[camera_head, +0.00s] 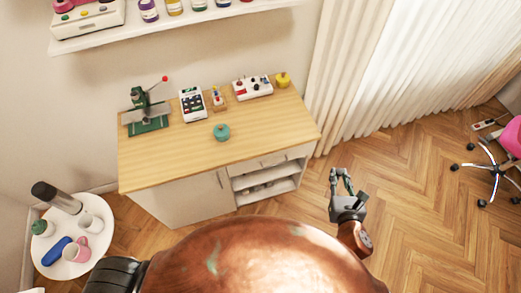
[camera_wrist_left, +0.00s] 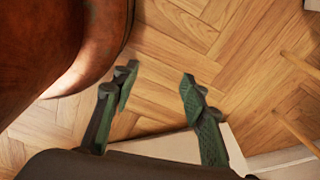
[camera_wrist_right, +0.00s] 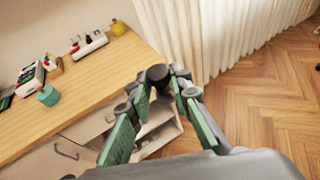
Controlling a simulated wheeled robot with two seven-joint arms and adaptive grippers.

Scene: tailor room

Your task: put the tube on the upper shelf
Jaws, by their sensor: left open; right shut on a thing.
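My right gripper (camera_head: 343,180) is held over the floor, to the right of the wooden-topped cabinet (camera_head: 160,168). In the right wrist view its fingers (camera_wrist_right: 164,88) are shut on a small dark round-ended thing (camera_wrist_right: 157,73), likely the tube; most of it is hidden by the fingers. A white wall shelf (camera_head: 175,27) runs along the top of the head view. The cabinet also has open white shelves (camera_head: 268,192), one above the other, at its front right. My left gripper (camera_wrist_left: 158,82) is open and empty above the floor in the left wrist view.
The wall shelf holds a pink-and-white machine (camera_head: 88,20) and several bottles (camera_head: 148,10). The cabinet top carries a green press (camera_head: 147,118), a teal pot (camera_head: 221,131) and small devices. A round white side table (camera_head: 60,268) stands lower left.

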